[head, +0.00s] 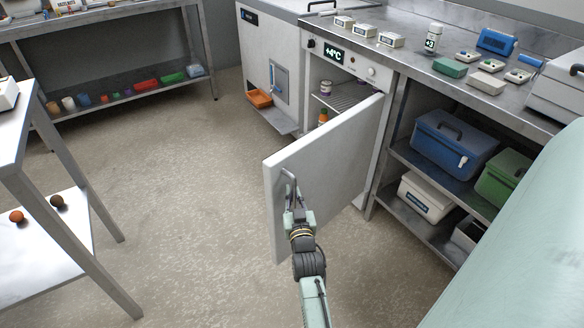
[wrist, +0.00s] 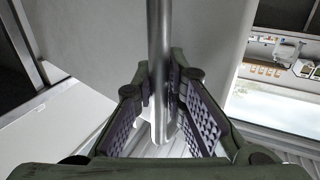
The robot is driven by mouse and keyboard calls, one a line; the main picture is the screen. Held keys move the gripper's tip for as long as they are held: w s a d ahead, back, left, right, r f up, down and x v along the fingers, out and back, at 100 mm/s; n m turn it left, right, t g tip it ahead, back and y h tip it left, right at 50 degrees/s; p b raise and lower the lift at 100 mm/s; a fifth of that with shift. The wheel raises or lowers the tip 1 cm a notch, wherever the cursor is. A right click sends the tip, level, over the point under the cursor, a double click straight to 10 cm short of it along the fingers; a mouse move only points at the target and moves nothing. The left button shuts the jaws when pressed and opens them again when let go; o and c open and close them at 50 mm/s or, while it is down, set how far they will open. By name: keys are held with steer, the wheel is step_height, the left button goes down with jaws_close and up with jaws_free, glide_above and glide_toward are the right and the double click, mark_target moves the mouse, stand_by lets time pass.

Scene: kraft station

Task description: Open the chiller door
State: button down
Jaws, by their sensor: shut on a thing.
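The chiller door (head: 330,160) is a white panel that stands swung well out from the chiller (head: 345,62), hinged on its right side. The opening behind it shows a wire shelf (head: 340,97) with small containers on it. My gripper (head: 291,186) is at the door's left, free edge, at the handle. In the wrist view the handle (wrist: 158,60) is a vertical metal bar that comes down between the fingers of my gripper (wrist: 160,105). The fingers are around the bar near its lower end. The lower part of the chiller's inside is hidden by the door.
The floor (head: 190,210) left of the door is clear. A white table (head: 50,235) stands at the left. An ice machine with an orange scoop tray (head: 259,98) is left of the chiller. A blue cooler box (head: 450,138) sits on the shelf at the right.

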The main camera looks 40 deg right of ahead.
steer(key=shift+w+a+f, duration=0.1)
steer(key=shift+w+a, duration=0.15)
steer(key=shift+a, duration=0.1)
steer(key=c, duration=1.8)
jaws_free()
steer(key=shift+o, duration=1)
steer(key=shift+s+d, duration=0.1)
steer(key=shift+s, duration=0.05)
steer(key=shift+d, duration=0.1)
